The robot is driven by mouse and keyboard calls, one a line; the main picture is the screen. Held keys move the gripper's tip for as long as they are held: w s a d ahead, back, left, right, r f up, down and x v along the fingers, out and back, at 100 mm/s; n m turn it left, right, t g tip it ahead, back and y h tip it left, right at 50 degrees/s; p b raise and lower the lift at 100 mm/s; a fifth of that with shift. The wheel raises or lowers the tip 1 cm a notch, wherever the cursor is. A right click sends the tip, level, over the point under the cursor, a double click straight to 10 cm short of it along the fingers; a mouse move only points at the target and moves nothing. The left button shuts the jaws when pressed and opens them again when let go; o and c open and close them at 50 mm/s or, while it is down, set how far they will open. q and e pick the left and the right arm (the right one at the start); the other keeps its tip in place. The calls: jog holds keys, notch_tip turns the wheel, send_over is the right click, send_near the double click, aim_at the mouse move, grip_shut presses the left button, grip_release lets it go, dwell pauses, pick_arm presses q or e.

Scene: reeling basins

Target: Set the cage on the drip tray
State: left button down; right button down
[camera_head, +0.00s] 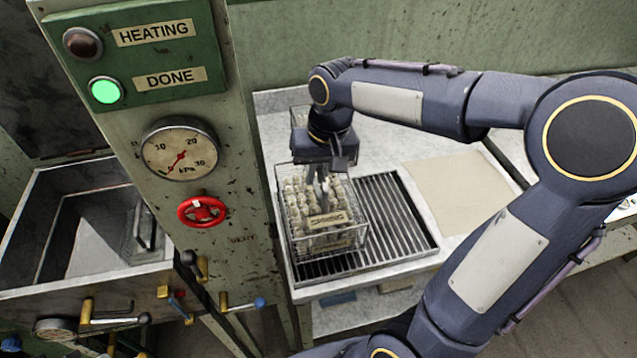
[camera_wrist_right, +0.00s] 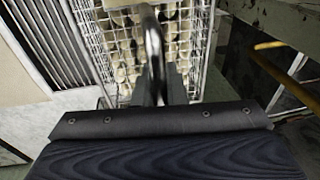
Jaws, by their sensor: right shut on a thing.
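The cage (camera_head: 338,247) is a wire basket filled with several pale cocoons and bears a small tan label. It stands over the left part of the drip tray (camera_head: 402,215), a dark slatted grate on the pale bench. Whether its base touches the slats cannot be told. My right gripper (camera_head: 322,180) is above the cage, shut on its handle. In the right wrist view the metal handle (camera_wrist_right: 153,50) rises between the fingers, with the cage mesh (camera_wrist_right: 198,45) and cocoons behind it. The left gripper is out of view.
A green post with a gauge (camera_head: 180,149), red valve wheel (camera_head: 202,211) and lit green DONE lamp (camera_head: 105,90) stands close left of the cage. A beige sheet (camera_head: 459,189) lies right of the tray.

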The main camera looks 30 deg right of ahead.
aim_at(315, 191)
jog(key=shift+f, duration=1.5)
jog(key=shift+f, duration=0.15)
jog(key=c, duration=1.5)
grip_release()
notch_tip(315, 191, up, 11)
jog(key=s+d, duration=0.1)
jog(key=s+a+f+t, duration=0.1)
jog(key=s+f, duration=0.1)
jog(key=s, duration=0.3)
jog(key=s+a+f+t+y, duration=0.1)
jog(key=s+f, duration=0.2)
jog(key=s, duration=0.3)
jog(key=s+a+f+n+t+y, duration=0.1)
jog(key=s+f+t, duration=0.1)
jog(key=s, duration=0.3)
jog(key=shift+s+f, duration=0.2)
jog(key=shift+f, duration=0.25)
